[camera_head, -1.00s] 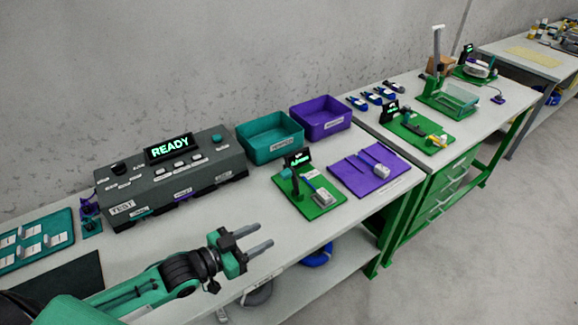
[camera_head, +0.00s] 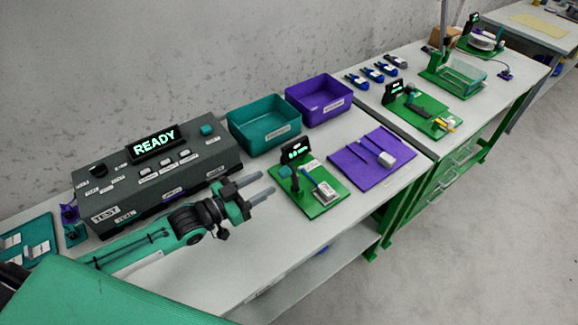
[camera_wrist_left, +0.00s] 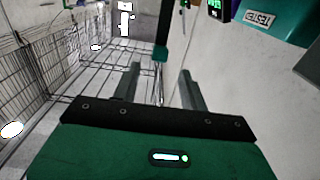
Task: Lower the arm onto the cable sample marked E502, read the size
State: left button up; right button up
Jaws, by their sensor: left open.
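A green board (camera_head: 332,201) on the bench carries a small gauge with a lit green display (camera_head: 297,151), too small to read surely. A teal block (camera_head: 285,171) sits on its dark post or arm. A short blue cable piece (camera_head: 308,176) and a pale labelled block (camera_head: 325,191) lie on the board; no E502 mark is legible. My left gripper (camera_head: 265,184) is open and empty, just left of the board, fingers pointing at it. In the left wrist view, a dark bar with a teal end (camera_wrist_left: 160,53) shows between and beyond the open fingers (camera_wrist_left: 161,92). My right gripper is not seen.
A grey test box reading READY (camera_head: 155,144) stands behind my left arm. Teal (camera_head: 262,140) and purple (camera_head: 318,112) bins stand at the back. A purple board (camera_head: 365,177) with small parts lies right of the green board. Bench front is clear.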

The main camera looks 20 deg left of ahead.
aim_at(290, 169)
pick_arm(q)
jog(key=p+x, duration=0.1)
jog(key=x, duration=0.6)
jog(key=shift+w+d, duration=0.25)
jog(key=shift+w, duration=0.1)
jog(key=shift+w+d, duration=0.4)
jog(key=shift+w, duration=0.05)
jog(key=shift+w+d, duration=0.1)
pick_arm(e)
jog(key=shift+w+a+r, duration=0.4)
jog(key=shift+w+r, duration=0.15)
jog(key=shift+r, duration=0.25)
pick_arm(q)
jog(key=shift+p, duration=0.3)
grip_shut()
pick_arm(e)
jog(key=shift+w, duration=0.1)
